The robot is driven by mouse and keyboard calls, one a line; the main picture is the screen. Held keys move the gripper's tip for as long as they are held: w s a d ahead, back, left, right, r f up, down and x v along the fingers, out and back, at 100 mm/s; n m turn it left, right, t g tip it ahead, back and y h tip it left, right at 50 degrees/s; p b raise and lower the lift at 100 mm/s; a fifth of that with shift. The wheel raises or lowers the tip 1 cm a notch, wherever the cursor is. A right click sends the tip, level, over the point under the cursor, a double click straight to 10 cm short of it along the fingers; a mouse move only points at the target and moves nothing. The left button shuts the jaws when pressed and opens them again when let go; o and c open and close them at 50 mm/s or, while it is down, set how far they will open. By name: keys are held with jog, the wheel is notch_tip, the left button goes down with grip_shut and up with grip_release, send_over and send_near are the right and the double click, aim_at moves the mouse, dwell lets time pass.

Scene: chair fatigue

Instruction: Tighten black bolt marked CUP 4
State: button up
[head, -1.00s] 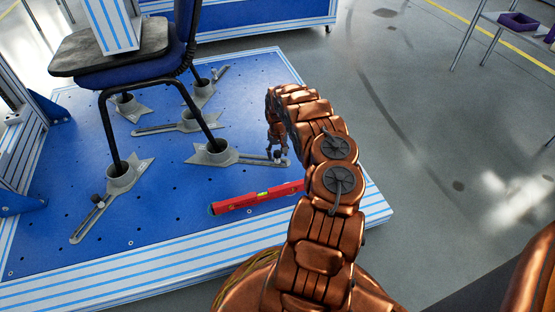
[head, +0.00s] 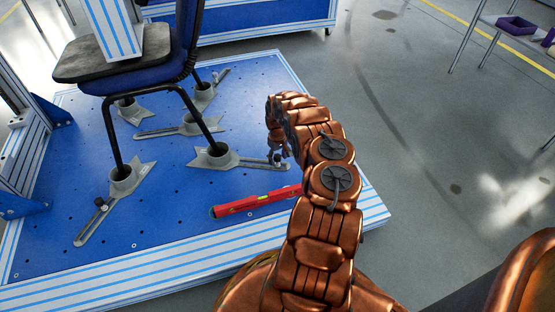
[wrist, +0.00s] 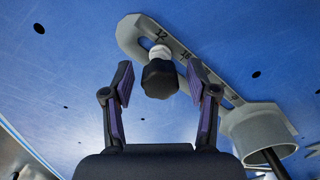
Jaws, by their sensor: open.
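A black bolt (wrist: 159,80) with a pale collar stands at the slotted arm of a grey cup clamp (wrist: 262,122) in the wrist view. My gripper (wrist: 160,78) is open, with one finger on each side of the bolt and a visible gap to each. In the head view my gripper (head: 278,155) is at the right end of the slotted arm of the front right cup clamp (head: 214,154), which holds a chair leg. The bolt there is partly hidden by the gripper. No CUP 4 label is readable; small dark marks show on the arm.
A red spirit level (head: 256,201) lies on the blue perforated platform (head: 180,215) in front of the clamp. The chair (head: 150,75) stands with its legs in several grey cups. Another black bolt (head: 100,203) is at the front left clamp.

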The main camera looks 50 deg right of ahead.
jog(key=shift+n, duration=0.4)
jog(key=shift+p, duration=0.4)
jog(key=shift+r+n+p, duration=0.1)
jog(key=shift+n+p, duration=0.2)
jog(key=shift+n, duration=0.2)
jog(key=shift+n+p, duration=0.7)
jog(key=shift+n, duration=0.8)
